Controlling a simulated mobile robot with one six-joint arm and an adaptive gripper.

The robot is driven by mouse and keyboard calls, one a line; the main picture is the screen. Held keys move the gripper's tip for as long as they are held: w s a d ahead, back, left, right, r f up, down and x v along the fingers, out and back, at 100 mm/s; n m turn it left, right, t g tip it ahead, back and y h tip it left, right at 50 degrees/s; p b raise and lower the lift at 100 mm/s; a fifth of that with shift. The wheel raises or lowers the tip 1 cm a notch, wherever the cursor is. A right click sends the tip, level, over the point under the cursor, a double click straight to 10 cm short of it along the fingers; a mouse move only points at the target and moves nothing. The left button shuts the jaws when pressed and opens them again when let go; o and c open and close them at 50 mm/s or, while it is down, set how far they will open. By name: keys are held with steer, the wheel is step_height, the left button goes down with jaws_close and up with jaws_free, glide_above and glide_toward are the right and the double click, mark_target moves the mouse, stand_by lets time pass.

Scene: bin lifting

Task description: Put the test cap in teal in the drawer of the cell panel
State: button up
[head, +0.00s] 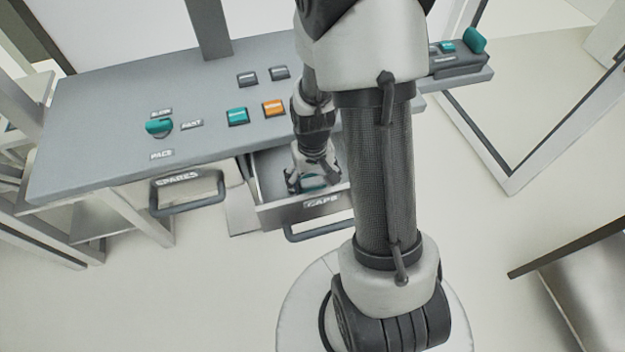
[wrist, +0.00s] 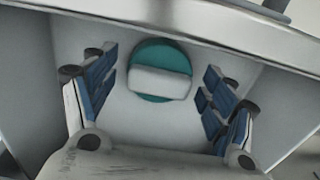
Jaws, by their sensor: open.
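The teal test cap (wrist: 152,53), a round disc with a pale bar across it, lies in the open drawer (head: 275,215) labelled CAPS in the cell panel (head: 95,130). In the head view only a small teal part of the cap (head: 313,183) shows under my gripper (head: 314,186). My gripper reaches down inside the drawer. In the wrist view my gripper (wrist: 158,80) is open, with one finger on each side of the cap and a gap on both sides. Neither finger appears to touch it.
A shut drawer labelled SPARES (head: 178,190) is to the left. On the panel top are a teal knob (head: 158,127), a teal button (head: 237,116), an orange button (head: 274,108) and two grey ones. A dark block (head: 458,62) with teal parts sits at the right end.

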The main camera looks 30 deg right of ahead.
step_height(320, 180, up, 12)
steer(key=p, duration=0.5)
step_height(320, 180, up, 12)
steer(key=n+t, duration=0.1)
steer(key=t, duration=0.1)
glide_above(312, 181)
steer(key=s+a, duration=0.3)
steer(key=a, duration=0.2)
steer(key=s+a+r+n+t, duration=0.2)
steer(key=s+a+r, duration=0.3)
steer(key=s+r, duration=0.3)
steer(key=shift+s+a+r+t, duration=0.2)
steer(key=shift+s+t, duration=0.1)
steer(key=shift+s, duration=0.4)
steer(key=shift+c, duration=0.3)
